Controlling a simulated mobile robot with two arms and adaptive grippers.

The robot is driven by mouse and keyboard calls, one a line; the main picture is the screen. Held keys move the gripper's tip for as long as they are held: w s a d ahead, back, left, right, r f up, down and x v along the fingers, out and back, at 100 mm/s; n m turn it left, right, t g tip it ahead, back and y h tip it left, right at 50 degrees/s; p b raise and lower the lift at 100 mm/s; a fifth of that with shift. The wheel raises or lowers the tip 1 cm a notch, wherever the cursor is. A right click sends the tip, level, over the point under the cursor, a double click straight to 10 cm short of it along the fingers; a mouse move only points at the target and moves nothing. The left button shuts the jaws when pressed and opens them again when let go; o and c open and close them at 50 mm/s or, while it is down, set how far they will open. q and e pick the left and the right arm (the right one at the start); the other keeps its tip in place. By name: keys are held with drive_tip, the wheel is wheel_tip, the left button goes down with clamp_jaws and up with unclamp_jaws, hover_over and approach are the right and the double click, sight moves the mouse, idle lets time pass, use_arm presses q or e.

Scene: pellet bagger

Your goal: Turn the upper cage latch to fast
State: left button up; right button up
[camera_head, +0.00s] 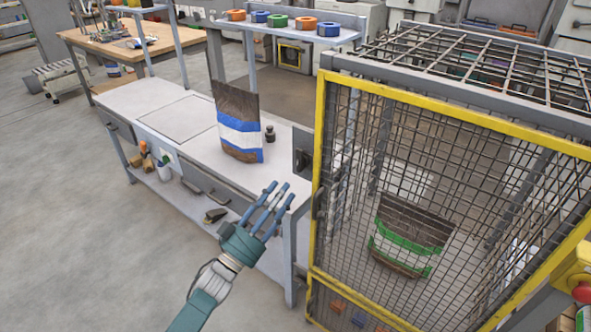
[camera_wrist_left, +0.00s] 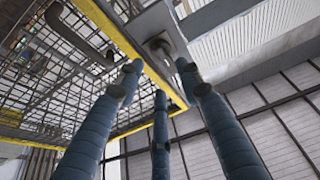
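The upper cage latch (camera_head: 302,160) is a dark grey plate with a knob, on the post at the left edge of the yellow-framed cage door (camera_head: 319,140). In the left wrist view a grey plate with a round knob (camera_wrist_left: 160,46), apparently this latch, lies just beyond the fingertips. My left gripper (camera_head: 280,192) is below and left of the latch, fingers pointing up. Its three blue fingers are spread with nothing between them, also in the left wrist view (camera_wrist_left: 160,77). I see no contact with the latch. Its turned position is too small to tell. My right gripper is not in view.
A white bench (camera_head: 185,150) left of the cage bears a brown, blue and white bag (camera_head: 238,125) and a small dark weight (camera_head: 270,134). A green-banded bag (camera_head: 410,235) stands inside the mesh cage. A red button (camera_head: 582,292) is at far right.

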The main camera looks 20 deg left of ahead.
sight(299, 169)
use_arm(q)
drive_tip(key=p+x, duration=0.1)
drive_tip(key=x, duration=0.6)
drive_tip(key=shift+w+d, duration=0.15)
drive_tip(key=shift+w, duration=0.3)
drive_tip(key=shift+c, duration=0.5)
